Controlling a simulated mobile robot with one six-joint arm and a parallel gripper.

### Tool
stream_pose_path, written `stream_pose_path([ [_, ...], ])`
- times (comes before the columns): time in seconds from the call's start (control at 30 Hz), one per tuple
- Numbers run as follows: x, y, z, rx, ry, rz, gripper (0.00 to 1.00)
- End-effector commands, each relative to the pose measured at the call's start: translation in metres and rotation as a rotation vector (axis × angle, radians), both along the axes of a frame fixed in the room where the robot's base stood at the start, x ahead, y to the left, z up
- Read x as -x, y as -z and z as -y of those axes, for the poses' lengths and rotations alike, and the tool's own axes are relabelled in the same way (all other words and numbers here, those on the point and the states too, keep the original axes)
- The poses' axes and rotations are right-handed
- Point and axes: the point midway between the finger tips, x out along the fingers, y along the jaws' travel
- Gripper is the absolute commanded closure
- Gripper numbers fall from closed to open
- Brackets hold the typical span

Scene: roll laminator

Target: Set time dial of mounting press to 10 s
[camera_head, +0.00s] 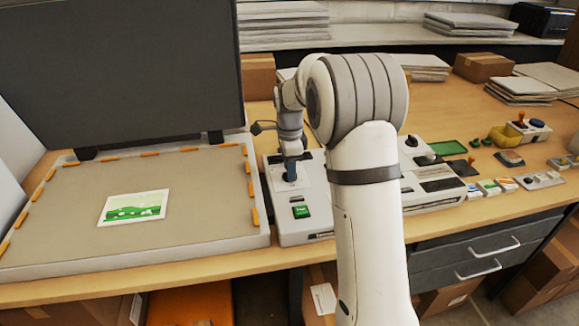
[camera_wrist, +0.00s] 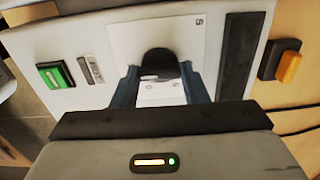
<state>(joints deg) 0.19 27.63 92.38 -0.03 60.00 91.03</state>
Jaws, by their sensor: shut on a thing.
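The mounting press (camera_head: 140,215) stands at the left with its dark lid raised and a flat padded bed. Its control panel (camera_head: 315,222) sits just right of the bed, with a green button (camera_head: 300,211). My gripper (camera_head: 290,175) is over this panel, pointing down. In the wrist view my gripper (camera_wrist: 160,90) has its two blue-grey fingers on either side of a black dial (camera_wrist: 159,64), shut on it. The dial sits on a white scale plate (camera_wrist: 120,40); a "5" shows at its corner. The other marks and the dial's pointer are hidden or too small to read.
A green picture card (camera_head: 135,207) lies on the press bed, edged by orange clips. Right of my arm is another grey machine (camera_head: 430,180), with small cards, stamps and boxes beyond. In the wrist view an orange switch (camera_wrist: 289,67) is near the panel.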

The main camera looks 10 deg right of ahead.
Motion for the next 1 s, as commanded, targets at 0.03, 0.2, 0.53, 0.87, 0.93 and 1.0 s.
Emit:
stream_pose_path([
  [0.03,-0.002,-0.003,0.001,0.000,0.002,0.007,0.83],
  [0.2,-0.002,-0.003,0.001,0.000,0.002,0.007,0.83],
  [0.53,-0.001,-0.001,0.000,0.000,0.001,0.003,0.38],
  [0.87,-0.001,-0.011,0.000,0.000,0.001,0.004,0.38],
  [0.93,-0.001,-0.022,0.000,0.000,0.001,0.005,0.38],
  [1.0,-0.001,-0.035,0.000,0.000,0.001,0.006,0.38],
])
